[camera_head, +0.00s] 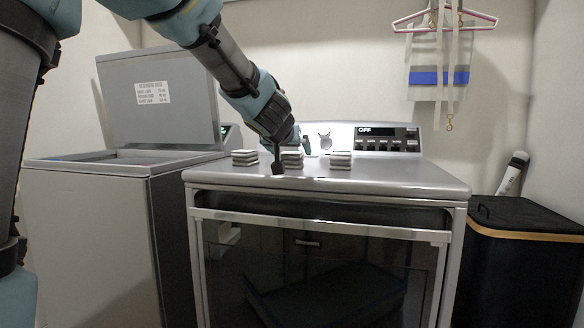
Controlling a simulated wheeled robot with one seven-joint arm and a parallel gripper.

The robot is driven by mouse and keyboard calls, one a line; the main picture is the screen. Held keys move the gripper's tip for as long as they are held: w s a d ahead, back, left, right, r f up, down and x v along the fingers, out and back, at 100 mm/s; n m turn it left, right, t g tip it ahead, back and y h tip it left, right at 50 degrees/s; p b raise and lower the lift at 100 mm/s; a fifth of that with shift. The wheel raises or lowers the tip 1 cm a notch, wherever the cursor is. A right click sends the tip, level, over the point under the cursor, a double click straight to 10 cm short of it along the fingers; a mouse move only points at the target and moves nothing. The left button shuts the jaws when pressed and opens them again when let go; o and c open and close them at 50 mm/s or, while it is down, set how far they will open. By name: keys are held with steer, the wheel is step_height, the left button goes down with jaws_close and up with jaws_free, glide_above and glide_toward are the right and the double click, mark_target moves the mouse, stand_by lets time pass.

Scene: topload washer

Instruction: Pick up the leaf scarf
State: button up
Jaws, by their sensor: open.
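Three small folded cloth bundles lie in a row on the dryer top: a left one (244,158), a middle one (293,161) and a right one (340,160). They look pale with darker layers. Their patterns are too small to read, so I cannot tell which is the leaf scarf. My gripper (289,154) points down at the middle bundle, with its jaws open. One dark finger is in front of the bundle's left side and partly hides it. I cannot tell whether the finger touches the bundle.
The dryer (410,180) has a flat top, with free room on its right side. Its control panel (388,138) rises behind. A washer with a raised lid (165,122) stands at left. A black hamper (522,255) stands at right. A pink hanger (480,15) hangs on the wall.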

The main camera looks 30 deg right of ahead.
mark_target(292, 158)
steer(key=x, duration=0.2)
steer(key=b+x, duration=0.2)
steer(key=x, duration=0.1)
steer(key=shift+w+a+f, duration=0.1)
steer(key=shift+w+f, duration=0.1)
steer(key=shift+f, duration=0.35)
steer(key=shift+w+d, duration=0.2)
steer(key=shift+w, duration=0.05)
steer(key=c, duration=1.4)
step_height(292, 158, up, 10)
steer(key=p, duration=0.9)
steer(key=shift+p, duration=0.3)
